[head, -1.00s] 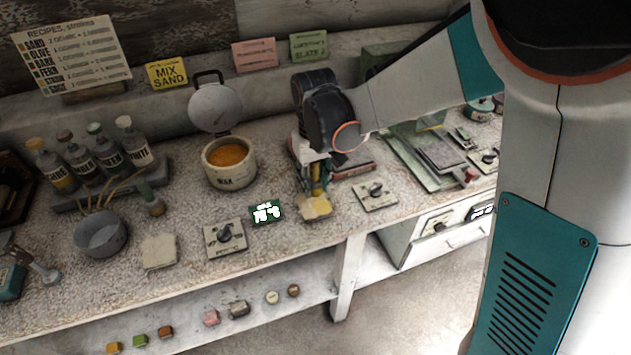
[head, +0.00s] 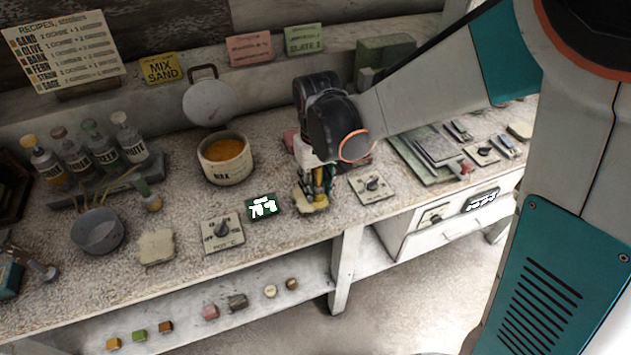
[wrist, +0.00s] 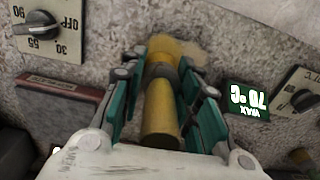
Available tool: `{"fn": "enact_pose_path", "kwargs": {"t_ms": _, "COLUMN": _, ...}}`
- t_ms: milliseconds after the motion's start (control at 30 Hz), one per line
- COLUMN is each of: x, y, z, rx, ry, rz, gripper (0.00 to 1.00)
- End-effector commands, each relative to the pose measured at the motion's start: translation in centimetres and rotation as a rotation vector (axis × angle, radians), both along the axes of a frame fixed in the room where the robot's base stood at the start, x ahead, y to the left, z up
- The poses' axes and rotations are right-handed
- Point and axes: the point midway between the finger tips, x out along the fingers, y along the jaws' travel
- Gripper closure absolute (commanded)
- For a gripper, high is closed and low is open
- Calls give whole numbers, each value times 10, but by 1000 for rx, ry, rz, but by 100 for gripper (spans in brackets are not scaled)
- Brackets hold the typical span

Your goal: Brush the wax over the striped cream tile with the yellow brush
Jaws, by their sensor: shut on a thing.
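My gripper (wrist: 160,85) is shut on the yellow brush (wrist: 160,115); its dark band and yellow lower end show between the teal fingers. In the head view the brush (head: 319,184) hangs roughly upright from my gripper (head: 318,172), over a cream tile (head: 308,207) on the bench. The tile also shows partly beyond the brush in the wrist view (wrist: 192,47). Its stripes cannot be made out, and the brush hides much of it. The brush tip appears at the tile, but contact is unclear. The wax pot (head: 226,176), with orange wax, stands behind and left.
A green display (head: 263,207) reading 70 °C lies left of the tile. Dial plates flank this area, left (head: 222,233) and right (head: 371,187). Another cream tile (head: 156,247) and a grey bowl (head: 97,232) lie farther left. The bench's front edge is close.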

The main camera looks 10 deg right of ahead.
Motion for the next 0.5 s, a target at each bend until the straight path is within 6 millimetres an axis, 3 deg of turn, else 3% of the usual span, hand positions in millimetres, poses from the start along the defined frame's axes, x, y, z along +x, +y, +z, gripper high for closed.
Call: {"fn": "enact_pose_path", "kwargs": {"t_ms": 500, "x": 18, "y": 5, "z": 1, "rx": 0, "ry": 0, "rz": 0, "gripper": 94}}
